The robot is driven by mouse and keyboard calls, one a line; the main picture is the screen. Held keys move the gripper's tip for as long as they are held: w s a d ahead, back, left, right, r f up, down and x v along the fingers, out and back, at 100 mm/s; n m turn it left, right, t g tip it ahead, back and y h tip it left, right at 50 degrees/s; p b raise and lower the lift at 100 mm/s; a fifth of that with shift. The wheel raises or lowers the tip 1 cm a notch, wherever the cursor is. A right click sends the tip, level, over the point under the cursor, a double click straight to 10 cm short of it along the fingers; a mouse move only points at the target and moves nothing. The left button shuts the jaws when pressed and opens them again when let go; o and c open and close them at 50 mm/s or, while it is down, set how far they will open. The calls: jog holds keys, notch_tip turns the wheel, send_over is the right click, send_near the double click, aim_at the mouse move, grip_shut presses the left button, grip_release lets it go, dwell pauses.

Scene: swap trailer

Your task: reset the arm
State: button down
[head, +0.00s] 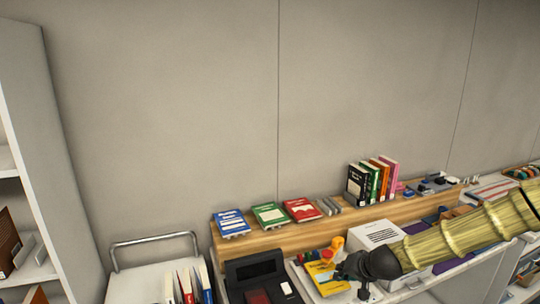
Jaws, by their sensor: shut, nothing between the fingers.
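My gripper (354,274) is black and sits at the end of my arm, which reaches in from the right edge in a ribbed yellow-green cover. It is small in the view, low and right of centre. The gripper is shut with nothing held. It appears over or beside a yellow book or sheet (327,280) on a light tray; whether it touches cannot be told. Part of the desk behind my arm is hidden.
A wooden shelf (262,242) along the wall bears blue, green and red books and several upright books (371,182). A white box (374,235) stands close behind my arm. A white cart (150,283) is at lower left, beside a tall white bookcase (40,130). The space above the shelf is clear.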

jog(key=s+a+f+n+g+h+b, duration=0.1)
jog(key=s+a+f+g, duration=0.1)
jog(key=s+f, duration=0.7)
jog(key=s+a+f+g+h+b, duration=0.1)
jog(key=s+a+f+g, duration=0.1)
jog(key=s+f, duration=0.75)
jog(key=s+d+f+g+b, duration=0.1)
jog(key=s+f, duration=0.3)
jog(key=s, duration=0.5)
jog(key=s+d+f+n+g+h+b, duration=0.1)
jog(key=s+f, duration=0.4)
jog(key=s, duration=0.4)
jog(key=s+d+f+n+g+b, duration=0.1)
jog(key=s+f, duration=0.4)
jog(key=s, duration=0.5)
jog(key=shift+d+g+h+b, duration=0.4)
jog(key=shift+d, duration=0.1)
jog(key=shift+s, duration=0.1)
